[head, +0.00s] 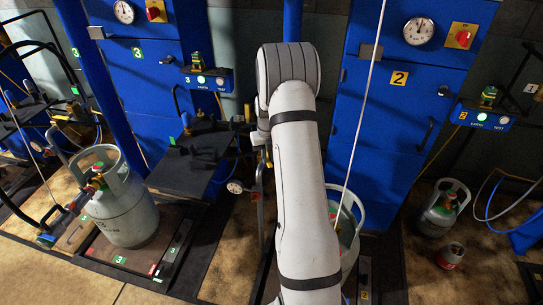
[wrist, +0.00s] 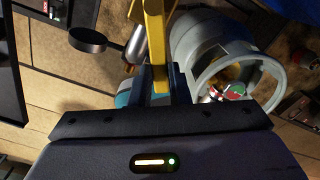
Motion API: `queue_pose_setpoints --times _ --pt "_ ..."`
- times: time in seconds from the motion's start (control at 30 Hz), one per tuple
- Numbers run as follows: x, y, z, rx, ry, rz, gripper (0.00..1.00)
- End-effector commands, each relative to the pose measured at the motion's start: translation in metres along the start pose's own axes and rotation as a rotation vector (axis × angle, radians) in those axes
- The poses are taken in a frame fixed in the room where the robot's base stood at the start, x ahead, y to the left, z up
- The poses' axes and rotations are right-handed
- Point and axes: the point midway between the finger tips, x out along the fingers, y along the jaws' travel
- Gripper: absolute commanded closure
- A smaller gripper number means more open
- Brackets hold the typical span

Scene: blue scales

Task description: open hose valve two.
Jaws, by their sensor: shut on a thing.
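In the wrist view my gripper (wrist: 159,84) is shut on a yellow bar (wrist: 154,35), which looks like a valve lever. The bar runs from between the fingers to the top of the picture. A silvery metal fitting (wrist: 137,45) is just left of the bar. What the lever joins onto is partly hidden by the fingers. In the head view my arm hides the gripper and the lever. The blue cabinet marked two (head: 376,130) stands behind, right of my arm.
A grey gas cylinder (wrist: 190,40) with a ring collar is close right of my gripper. A black round-ended part (wrist: 88,40) is at left. In the head view, cylinder three (head: 125,215) stands left, a white cord (head: 362,120) hangs beside my arm, and small cylinders (head: 437,212) stand right.

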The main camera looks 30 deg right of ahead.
Motion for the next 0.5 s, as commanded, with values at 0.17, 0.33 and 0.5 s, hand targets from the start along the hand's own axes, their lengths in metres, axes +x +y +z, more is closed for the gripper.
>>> queue_pose_setpoints --times 0.17,0.33,0.5 --pt "-0.0016 0.0002 0.0017 0.002 -0.006 0.000 1.00" --pt "-0.0016 -0.0001 0.0017 0.002 -0.006 0.000 1.00" --pt "-0.0012 -0.0005 0.0012 0.002 -0.004 0.000 0.72"
